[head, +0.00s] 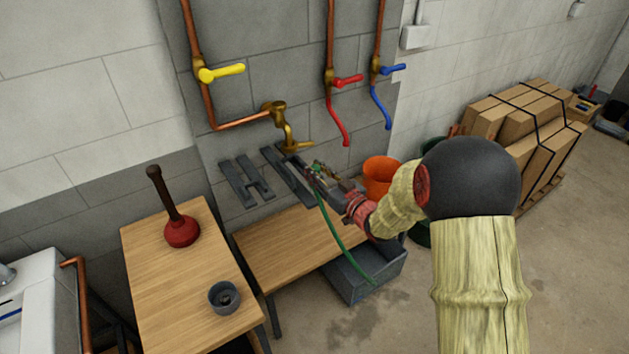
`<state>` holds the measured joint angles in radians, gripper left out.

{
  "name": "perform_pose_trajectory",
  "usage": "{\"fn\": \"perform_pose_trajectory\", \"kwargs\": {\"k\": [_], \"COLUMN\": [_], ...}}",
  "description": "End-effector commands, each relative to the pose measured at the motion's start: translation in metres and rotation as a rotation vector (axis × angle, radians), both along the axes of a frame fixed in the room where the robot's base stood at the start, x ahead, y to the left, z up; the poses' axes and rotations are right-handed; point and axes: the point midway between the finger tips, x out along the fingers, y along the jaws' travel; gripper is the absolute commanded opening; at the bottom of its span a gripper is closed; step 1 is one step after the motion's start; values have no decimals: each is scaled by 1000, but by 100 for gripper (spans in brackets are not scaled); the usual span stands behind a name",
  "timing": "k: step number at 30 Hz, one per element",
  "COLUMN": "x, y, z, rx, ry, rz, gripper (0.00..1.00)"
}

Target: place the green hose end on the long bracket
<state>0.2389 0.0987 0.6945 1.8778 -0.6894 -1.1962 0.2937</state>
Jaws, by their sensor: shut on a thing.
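My gripper (317,170) is shut on the green hose end (318,168), which is mostly hidden between the fingers. The green hose (338,231) hangs from it down into a grey bin (362,286) on the floor. The long bracket (283,170) is a dark grey bar on the grey block wall, just left of my gripper. The gripper overlaps its right side in the picture; I cannot tell whether the hose end touches it. A shorter dark grey bracket pair (238,184) is farther left.
A brass tap (286,134) sits just above the long bracket. Wooden benches (180,285) (290,243) stand below, one holding a red plunger (181,230) and a grey cup (224,297). An orange bucket (380,176) is right of the gripper. Boxes (530,125) are at right.

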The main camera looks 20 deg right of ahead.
Motion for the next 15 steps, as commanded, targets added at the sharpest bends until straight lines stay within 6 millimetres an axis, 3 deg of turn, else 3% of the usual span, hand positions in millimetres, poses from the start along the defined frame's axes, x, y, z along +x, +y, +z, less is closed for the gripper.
{"fn": "perform_pose_trajectory", "kwargs": {"k": [8, 15], "x": [4, 4], "y": [0, 0], "z": [-34, -34], "rx": [0, 0], "ry": [0, -2], "rz": [-1, -1], "gripper": [0, 0]}}
